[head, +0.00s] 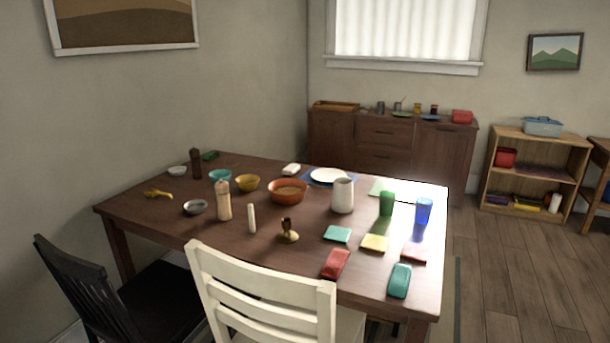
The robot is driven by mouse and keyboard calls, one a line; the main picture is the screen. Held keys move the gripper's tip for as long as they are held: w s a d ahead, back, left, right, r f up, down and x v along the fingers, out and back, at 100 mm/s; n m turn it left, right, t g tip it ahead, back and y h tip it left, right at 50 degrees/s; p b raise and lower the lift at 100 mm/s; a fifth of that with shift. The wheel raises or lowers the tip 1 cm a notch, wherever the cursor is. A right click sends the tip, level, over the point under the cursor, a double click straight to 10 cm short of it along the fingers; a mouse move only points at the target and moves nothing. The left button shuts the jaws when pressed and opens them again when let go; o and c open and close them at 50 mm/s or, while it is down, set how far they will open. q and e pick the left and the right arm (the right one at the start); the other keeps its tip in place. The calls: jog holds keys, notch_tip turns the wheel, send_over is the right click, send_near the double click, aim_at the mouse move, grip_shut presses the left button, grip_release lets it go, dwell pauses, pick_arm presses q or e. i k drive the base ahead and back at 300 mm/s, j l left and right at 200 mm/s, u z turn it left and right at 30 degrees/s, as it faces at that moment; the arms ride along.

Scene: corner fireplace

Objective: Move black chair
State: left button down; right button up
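The black chair (88,290) stands at the lower left of the head view, at the left end of the near long side of the dining table. It has a slatted back, and its dark seat (165,300) reaches toward the table edge. Its legs are out of frame or hidden. A white chair (262,290) stands to its right and covers part of the seat's right side. Neither of my grippers shows in this view.
The brown dining table (160,215) holds bowls, cups, a white pitcher (342,195) and folded napkins. A sideboard (390,140) and a low shelf (520,170) stand at the back. Wooden floor (520,270) is clear at the right. A wall closes the left side.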

aim_at(163, 303)
jog(key=i+j, duration=0.1)
jog(key=j, duration=0.3)
jog(key=i+j, duration=0.1)
jog(key=j, duration=0.35)
jog(key=i+j, duration=0.15)
jog(key=j, duration=0.25)
jog(key=i+j, duration=0.1)
jog(key=j, duration=0.3)
jog(key=i+j+u, duration=0.1)
jog(key=j, duration=0.3)
